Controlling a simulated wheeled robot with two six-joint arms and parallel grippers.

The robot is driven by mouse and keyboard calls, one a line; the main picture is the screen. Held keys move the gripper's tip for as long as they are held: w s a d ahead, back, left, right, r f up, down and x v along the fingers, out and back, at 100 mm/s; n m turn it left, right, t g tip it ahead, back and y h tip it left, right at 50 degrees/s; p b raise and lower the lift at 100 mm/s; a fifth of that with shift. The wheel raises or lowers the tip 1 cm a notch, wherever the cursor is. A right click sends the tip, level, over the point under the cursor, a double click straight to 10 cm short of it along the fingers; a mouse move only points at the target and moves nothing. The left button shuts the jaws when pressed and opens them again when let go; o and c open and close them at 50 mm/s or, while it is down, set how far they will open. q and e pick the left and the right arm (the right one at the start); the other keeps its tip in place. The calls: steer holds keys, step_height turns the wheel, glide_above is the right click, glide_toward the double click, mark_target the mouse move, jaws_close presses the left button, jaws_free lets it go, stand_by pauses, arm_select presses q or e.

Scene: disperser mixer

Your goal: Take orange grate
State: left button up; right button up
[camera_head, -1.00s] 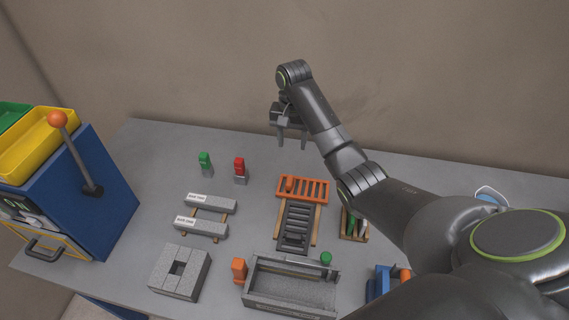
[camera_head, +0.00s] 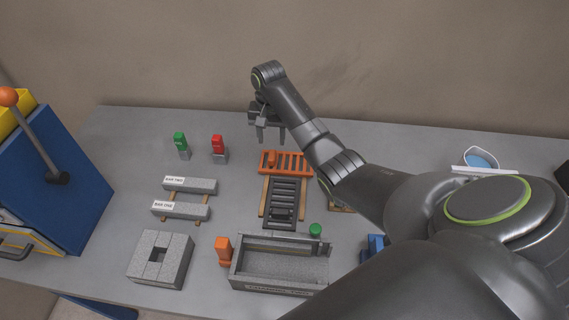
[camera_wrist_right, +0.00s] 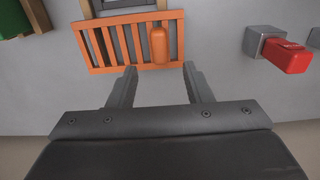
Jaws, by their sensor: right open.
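The orange grate (camera_head: 286,162) lies on the table at the far end of a wooden rack, just beyond a dark grey grate (camera_head: 285,192). It has a raised orange handle. In the right wrist view the orange grate (camera_wrist_right: 128,42) is ahead of the fingers, its handle a little right of the middle. My right gripper (camera_head: 270,138) is open and empty, above and slightly behind the orange grate. In the wrist view its two fingers (camera_wrist_right: 160,80) are apart, with tips near the grate's edge; I cannot tell if they touch it. My left gripper is not in view.
A red-topped block (camera_head: 218,148) and a green-topped block (camera_head: 181,145) stand left of the grate. Two labelled grey bars (camera_head: 190,185) lie nearer. A grey open box (camera_head: 282,267) and an orange-handled piece (camera_head: 223,250) are in front. A blue machine (camera_head: 55,190) stands left.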

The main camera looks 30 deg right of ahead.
mark_target(272, 154)
step_height(272, 154, down, 2)
steer(key=f, duration=0.1)
steer(key=f+p, duration=0.1)
steer(key=f, duration=0.1)
steer(key=shift+s+a+f+p, duration=0.2)
steer(key=shift+s+f+p, duration=0.05)
steer(key=shift+p, duration=0.05)
steer(key=shift+f, duration=0.65)
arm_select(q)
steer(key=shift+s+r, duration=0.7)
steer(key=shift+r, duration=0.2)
arm_select(e)
steer(key=shift+c, duration=0.3)
jaws_close()
